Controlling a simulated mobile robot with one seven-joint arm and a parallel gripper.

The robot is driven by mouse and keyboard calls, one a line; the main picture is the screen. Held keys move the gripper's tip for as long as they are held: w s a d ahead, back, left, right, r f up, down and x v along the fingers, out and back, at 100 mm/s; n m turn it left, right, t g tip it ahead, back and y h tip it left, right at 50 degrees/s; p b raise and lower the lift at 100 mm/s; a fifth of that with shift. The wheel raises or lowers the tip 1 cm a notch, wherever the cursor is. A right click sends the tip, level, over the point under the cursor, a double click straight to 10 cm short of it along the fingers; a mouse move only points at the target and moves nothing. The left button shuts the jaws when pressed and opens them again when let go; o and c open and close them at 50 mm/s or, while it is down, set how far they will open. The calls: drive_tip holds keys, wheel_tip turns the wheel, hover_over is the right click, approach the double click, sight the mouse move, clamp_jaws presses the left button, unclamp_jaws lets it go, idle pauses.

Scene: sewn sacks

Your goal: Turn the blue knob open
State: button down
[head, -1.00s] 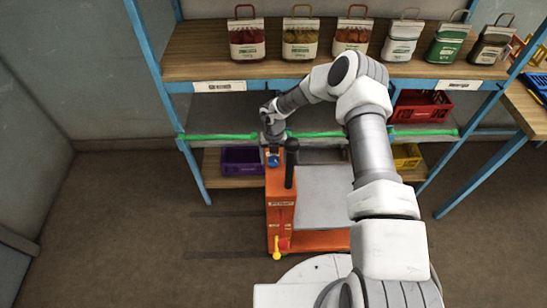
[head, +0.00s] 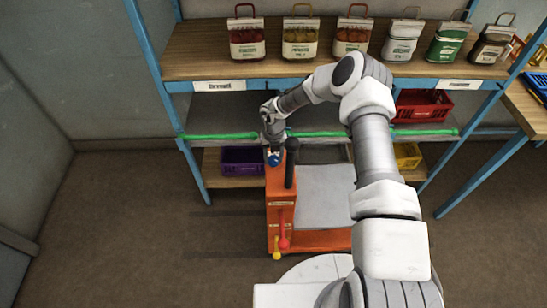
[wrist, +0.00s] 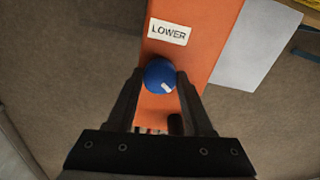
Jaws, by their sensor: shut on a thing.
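The blue knob (wrist: 158,76) sits on the orange housing (wrist: 180,50) below a white label reading "LOWER". A white mark on the knob points to its lower right in the wrist view. My gripper (wrist: 160,82) is shut on the knob, with one finger on each side of it. In the head view the knob (head: 274,158) shows on top of the orange post, right under my gripper (head: 273,148). The fingertips are small and partly hidden there.
A black handle (head: 290,165) stands close to the right of the knob. Shelves with sacks (head: 247,38) and crates stand behind. The floor at left is clear.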

sight(273, 159)
drive_tip(key=n, duration=0.6)
idle(0.6)
drive_tip(key=shift+c, duration=1.4)
unclamp_jaws()
wheel_tip(273, 159, up, 18)
drive_tip(key=shift+f, duration=0.25)
